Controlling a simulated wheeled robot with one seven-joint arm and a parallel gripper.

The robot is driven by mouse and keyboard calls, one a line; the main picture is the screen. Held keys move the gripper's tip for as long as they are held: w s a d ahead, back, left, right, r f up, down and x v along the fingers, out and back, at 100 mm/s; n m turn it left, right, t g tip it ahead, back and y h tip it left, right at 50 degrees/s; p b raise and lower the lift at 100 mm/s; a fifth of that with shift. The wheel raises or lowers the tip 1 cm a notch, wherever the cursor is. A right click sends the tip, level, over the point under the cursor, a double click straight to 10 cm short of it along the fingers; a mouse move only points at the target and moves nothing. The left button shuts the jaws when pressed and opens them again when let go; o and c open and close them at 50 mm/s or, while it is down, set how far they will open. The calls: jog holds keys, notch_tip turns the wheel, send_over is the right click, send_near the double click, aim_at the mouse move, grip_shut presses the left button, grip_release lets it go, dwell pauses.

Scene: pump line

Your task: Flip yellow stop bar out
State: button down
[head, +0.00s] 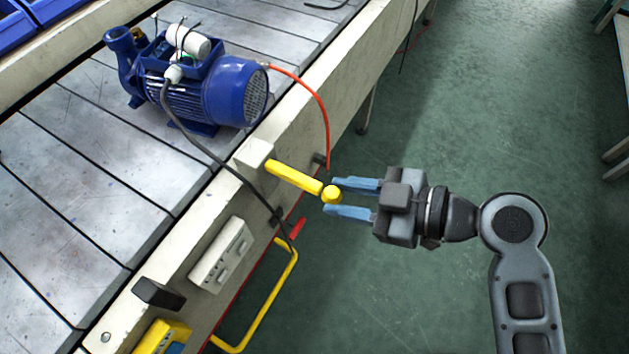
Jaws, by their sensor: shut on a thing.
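The yellow stop bar (293,177) sticks out from a white block (254,153) on the side rail of the conveyor, slanting down to the right over the floor. A rounded yellow knob (331,194) is at its outer end. My gripper (342,198) comes from the right, with its two blue fingers on either side of the knob, shut on it. The exact contact of the fingertips with the knob is hard to see.
A blue pump (215,90) stands on the conveyor plates (95,190). A red hose (322,105) and a dark cable (215,160) hang over the rail near the bar. A yellow rail handle (268,310) lies below. Green floor at right is clear.

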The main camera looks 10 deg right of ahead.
jog(key=shift+s+d, duration=0.25)
jog(key=shift+d, duration=0.1)
jog(key=c, duration=0.8)
grip_release()
jog(key=shift+d, duration=0.1)
jog(key=v, duration=0.7)
jog(key=shift+s+d+r, duration=0.1)
jog(key=shift+s+d, duration=0.15)
